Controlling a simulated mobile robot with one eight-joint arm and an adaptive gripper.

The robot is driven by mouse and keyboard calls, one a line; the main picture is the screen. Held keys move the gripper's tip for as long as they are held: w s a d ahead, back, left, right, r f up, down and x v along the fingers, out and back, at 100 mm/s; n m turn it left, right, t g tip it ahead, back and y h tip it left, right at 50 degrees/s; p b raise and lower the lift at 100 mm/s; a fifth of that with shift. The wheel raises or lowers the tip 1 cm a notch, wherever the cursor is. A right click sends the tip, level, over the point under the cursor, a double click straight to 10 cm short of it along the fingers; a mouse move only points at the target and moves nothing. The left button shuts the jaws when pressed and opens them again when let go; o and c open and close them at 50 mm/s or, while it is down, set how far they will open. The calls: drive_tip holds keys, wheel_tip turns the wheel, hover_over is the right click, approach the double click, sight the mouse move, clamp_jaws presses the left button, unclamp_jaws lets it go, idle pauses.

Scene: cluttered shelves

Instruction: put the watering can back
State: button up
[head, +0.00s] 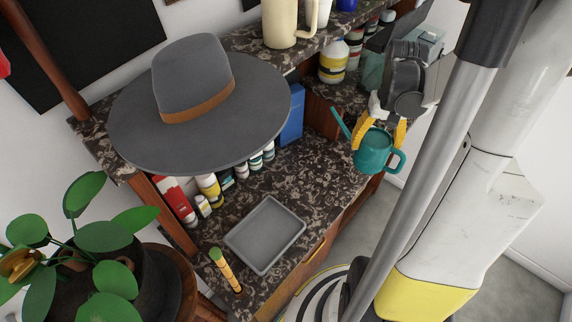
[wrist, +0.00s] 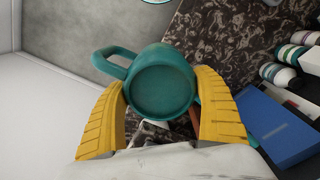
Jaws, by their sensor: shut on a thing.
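The teal watering can (head: 374,150) is held in my gripper (head: 381,130) at the right of the shelf in the head view. Its spout points up and left, and its handle is on the right. In the wrist view the watering can (wrist: 162,85) sits between the two yellow fingers of my gripper (wrist: 163,108), its round face toward the camera and its handle at upper left. The can appears to be above or beside the shelf's front edge; I cannot tell its exact height.
A grey tray (head: 265,235) lies on the marble-patterned lower shelf (head: 290,178). A grey hat (head: 195,95) hides part of the shelves. Bottles (head: 210,188) and a blue box (head: 292,115) stand at the back. A potted plant (head: 105,235) is at left.

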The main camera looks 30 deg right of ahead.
drive_tip(key=shift+w+a+f+b, duration=0.7)
drive_tip(key=shift+w+a+f, duration=0.65)
drive_tip(key=shift+f, duration=0.45)
drive_tip(key=shift+w+a+f+b, duration=0.75)
drive_tip(key=shift+w+a+f, duration=0.6)
drive_tip(key=shift+f, duration=0.4)
drive_tip(key=shift+w+a+f+b, duration=0.7)
drive_tip(key=shift+w+a+f, duration=0.5)
drive_tip(key=shift+a+f, duration=0.45)
drive_tip(key=shift+d+f, duration=0.1)
drive_tip(key=shift+f, duration=0.15)
drive_tip(key=o, duration=1.4)
wheel_tip(320, 180, up, 12)
drive_tip(key=p, duration=0.3)
drive_tip(key=shift+p, duration=0.3)
